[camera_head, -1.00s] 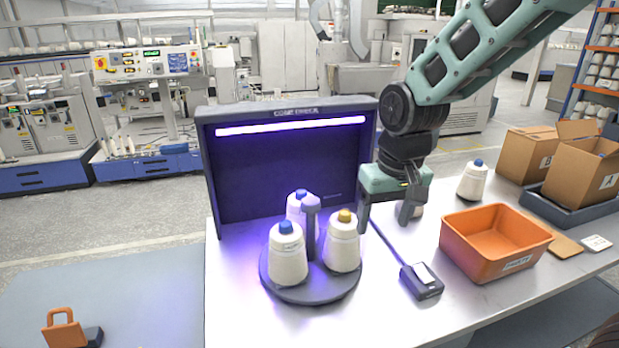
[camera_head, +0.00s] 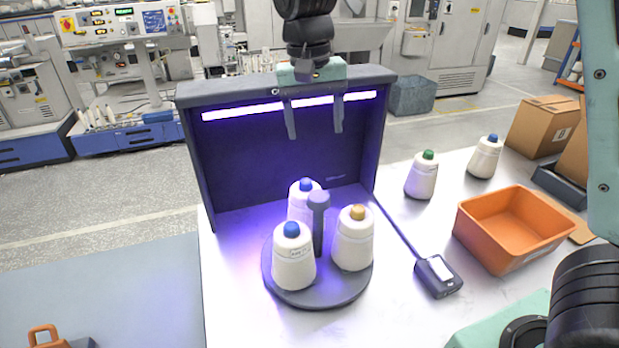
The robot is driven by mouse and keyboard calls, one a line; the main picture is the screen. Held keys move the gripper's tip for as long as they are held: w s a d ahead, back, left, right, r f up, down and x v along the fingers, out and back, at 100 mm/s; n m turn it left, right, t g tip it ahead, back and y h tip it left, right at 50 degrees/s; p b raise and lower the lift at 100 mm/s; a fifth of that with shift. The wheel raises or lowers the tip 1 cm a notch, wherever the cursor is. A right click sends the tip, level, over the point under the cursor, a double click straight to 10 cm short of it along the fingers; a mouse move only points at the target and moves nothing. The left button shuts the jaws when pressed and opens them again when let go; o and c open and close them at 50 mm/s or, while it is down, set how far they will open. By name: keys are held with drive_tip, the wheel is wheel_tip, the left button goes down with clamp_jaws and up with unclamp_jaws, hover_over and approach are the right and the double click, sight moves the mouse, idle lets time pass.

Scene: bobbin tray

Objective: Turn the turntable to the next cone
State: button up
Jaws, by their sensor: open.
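The dark round turntable (camera_head: 318,297) stands on the table in front of the lit inspection booth (camera_head: 250,165). It bears three white cones around a grey centre post (camera_head: 318,225). A blue-tipped cone (camera_head: 294,262) is at the front left, a yellow-tipped cone (camera_head: 353,243) at the right, and another blue-tipped cone (camera_head: 303,203) at the back, partly hidden. My gripper (camera_head: 314,134) hangs above the turntable in front of the booth's lamp, fingers down and spread apart. It is open, empty and touches no cone.
A green-tipped cone (camera_head: 421,177) and a blue-tipped cone (camera_head: 485,158) stand at the right of the table. An orange bin (camera_head: 487,258) and a small dark device (camera_head: 438,277) with a cable lie nearer. Cardboard boxes (camera_head: 541,128) stand at the far right.

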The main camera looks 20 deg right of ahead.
drive_tip(key=p, duration=0.4)
approach(318, 195)
drive_tip(key=f, duration=0.9)
drive_tip(key=shift+s+d, duration=0.15)
drive_tip(key=shift+d, duration=0.25)
drive_tip(key=c, duration=1.4)
